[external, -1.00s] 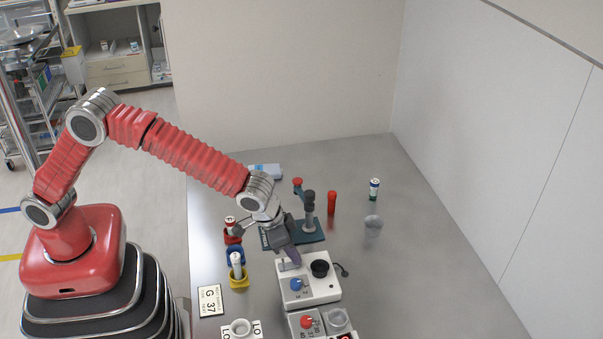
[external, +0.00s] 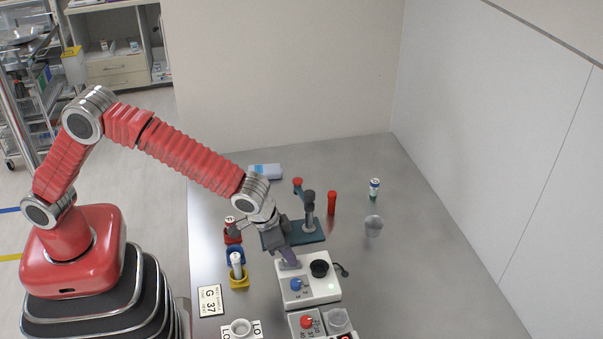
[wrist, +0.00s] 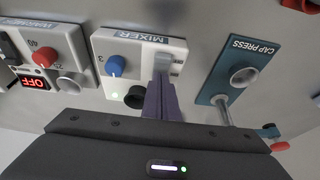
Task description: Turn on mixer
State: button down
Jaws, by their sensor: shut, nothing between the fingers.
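The mixer (external: 321,288) is a white box with a blue knob (external: 296,284), a round black cup-like part (external: 320,268) and a grey switch at its back left. My gripper (external: 291,262) is shut and empty, pointing down at the switch. Its purple-grey fingers (wrist: 161,92) partly cover the switch; I cannot tell whether they touch it.
The teal cap press (external: 308,234) stands behind the mixer. A warmer (external: 315,323) with a red knob is in front, its display reading OFF in the wrist view. Tube holders (external: 239,280) stand to the left. A clear cup (external: 373,226) is at right. The table's right side is mostly free.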

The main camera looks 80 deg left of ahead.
dwell(0.4)
jog(key=shift+w+r, duration=0.1)
jog(key=shift+r, duration=0.55)
notch_tip(320, 180, up, 13)
jog(key=shift+s+f, duration=0.2)
dwell(0.3)
